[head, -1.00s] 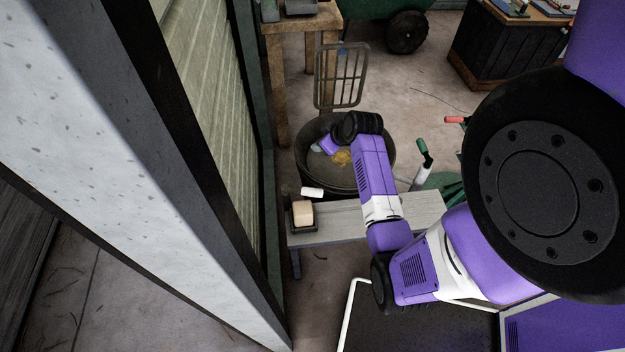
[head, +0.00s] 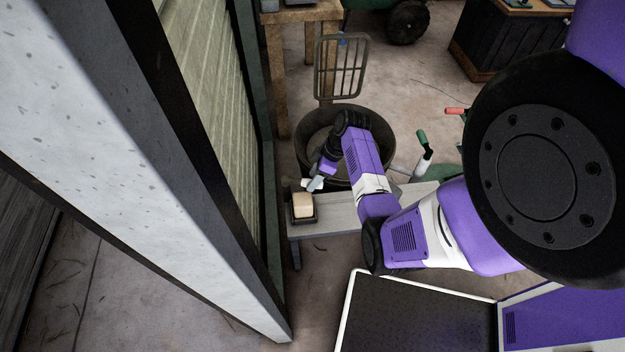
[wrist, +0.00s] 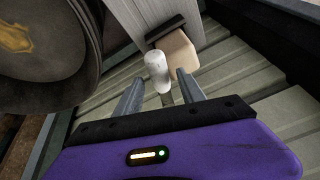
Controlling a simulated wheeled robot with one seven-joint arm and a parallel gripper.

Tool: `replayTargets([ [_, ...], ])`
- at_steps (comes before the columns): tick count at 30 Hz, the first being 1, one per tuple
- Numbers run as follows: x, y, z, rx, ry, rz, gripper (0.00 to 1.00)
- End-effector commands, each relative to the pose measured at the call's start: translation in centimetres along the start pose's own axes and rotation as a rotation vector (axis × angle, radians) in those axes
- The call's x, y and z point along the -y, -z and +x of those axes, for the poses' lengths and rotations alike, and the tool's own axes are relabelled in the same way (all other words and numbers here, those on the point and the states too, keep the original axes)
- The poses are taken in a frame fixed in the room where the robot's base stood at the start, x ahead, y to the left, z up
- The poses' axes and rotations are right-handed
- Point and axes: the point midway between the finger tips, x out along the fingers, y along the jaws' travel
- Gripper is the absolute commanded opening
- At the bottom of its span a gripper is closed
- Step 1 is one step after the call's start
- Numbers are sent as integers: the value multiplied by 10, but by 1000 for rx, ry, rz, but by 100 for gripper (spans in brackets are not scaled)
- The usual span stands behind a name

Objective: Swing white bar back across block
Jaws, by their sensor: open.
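The white bar (wrist: 158,72) is a short rounded cylinder. In the wrist view it sits between and just beyond the fingertips of my open gripper (wrist: 155,84), beside the block and not across it. I cannot tell whether a finger touches it. The block (wrist: 178,52) is pale tan and sits in a dark holder (wrist: 165,29). In the head view the block (head: 302,205) stands at the left end of a grey bench, and my gripper (head: 311,186) is just behind it, partly hiding the bar.
The grey bench (head: 340,213) runs right from the block under my arm. A dark round tub (head: 378,125) stands behind it, with a slatted rack (head: 341,68) above its far side. A corrugated wall (head: 215,100) is close on the left.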

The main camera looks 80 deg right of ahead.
Motion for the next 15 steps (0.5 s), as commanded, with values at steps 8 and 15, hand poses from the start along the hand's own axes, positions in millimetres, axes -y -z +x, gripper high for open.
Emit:
replayTargets([
  [8,0,0,13,0,-1,1,47],
  [15,0,0,13,0,-1,1,33],
])
